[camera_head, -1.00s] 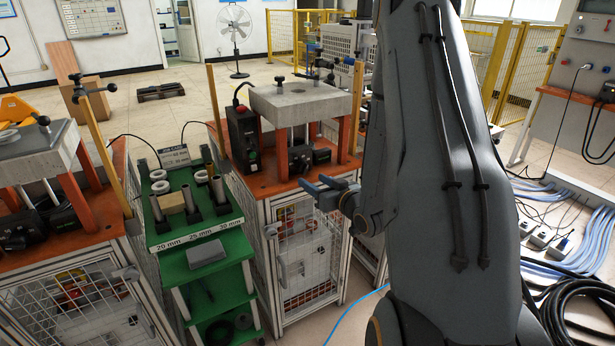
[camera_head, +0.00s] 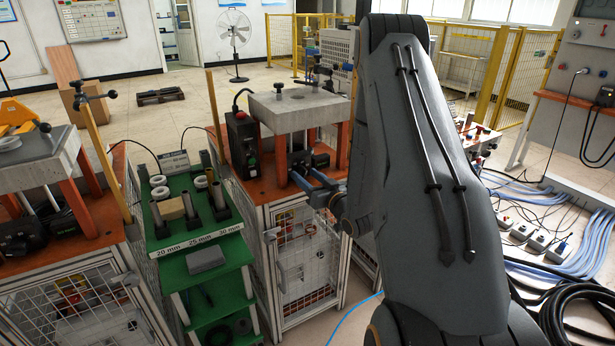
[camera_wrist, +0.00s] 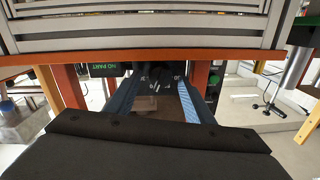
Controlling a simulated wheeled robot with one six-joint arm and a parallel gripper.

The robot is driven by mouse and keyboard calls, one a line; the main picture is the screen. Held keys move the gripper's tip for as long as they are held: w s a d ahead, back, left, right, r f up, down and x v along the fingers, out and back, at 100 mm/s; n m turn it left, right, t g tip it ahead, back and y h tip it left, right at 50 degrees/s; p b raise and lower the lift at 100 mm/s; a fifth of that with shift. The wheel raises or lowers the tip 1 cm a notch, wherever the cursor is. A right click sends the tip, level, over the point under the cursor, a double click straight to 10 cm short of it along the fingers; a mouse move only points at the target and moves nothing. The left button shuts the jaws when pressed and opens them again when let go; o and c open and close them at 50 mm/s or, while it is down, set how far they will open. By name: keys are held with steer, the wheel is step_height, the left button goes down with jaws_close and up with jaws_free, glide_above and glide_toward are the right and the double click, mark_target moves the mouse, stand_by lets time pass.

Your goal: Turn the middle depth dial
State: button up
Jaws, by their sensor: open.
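My gripper (camera_head: 312,186) is open and empty at the front of the middle heater station (camera_head: 290,187), under its raised grey slab. In the wrist view my gripper (camera_wrist: 157,92) shows one finger on each side. A dark round dial (camera_wrist: 160,74) with pale marks around it shows between the fingers, beyond their tips as far as I can see. Touch cannot be made out. In the head view the dial itself cannot be made out; the black unit under the slab (camera_head: 317,158) is partly covered by my gripper.
Orange posts (camera_wrist: 70,85) stand on both sides of the opening, below the slab (camera_head: 298,106). A black box with a "NO PART" display (camera_wrist: 104,70) sits beside the dial. A green cart (camera_head: 200,240) with rings and cylinders stands to the left. My arm covers the right side.

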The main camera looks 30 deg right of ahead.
steer(key=c, duration=1)
steer(key=shift+c, duration=0.2)
steer(key=shift+n, duration=0.3)
steer(key=n+b, duration=0.1)
steer(key=n, duration=0.2)
steer(key=shift+a+n+b, duration=0.1)
steer(key=shift+n+b, duration=0.3)
steer(key=n+b, duration=0.2)
steer(key=n, duration=0.2)
steer(key=n+b, duration=0.2)
steer(key=n, duration=0.2)
steer(key=shift+a+f+n, duration=0.1)
steer(key=shift+a+n, duration=0.05)
steer(key=shift+n, duration=0.25)
steer(key=shift+n+h+b, duration=0.3)
steer(key=shift+n+b, duration=1.15)
steer(key=shift+n, duration=0.45)
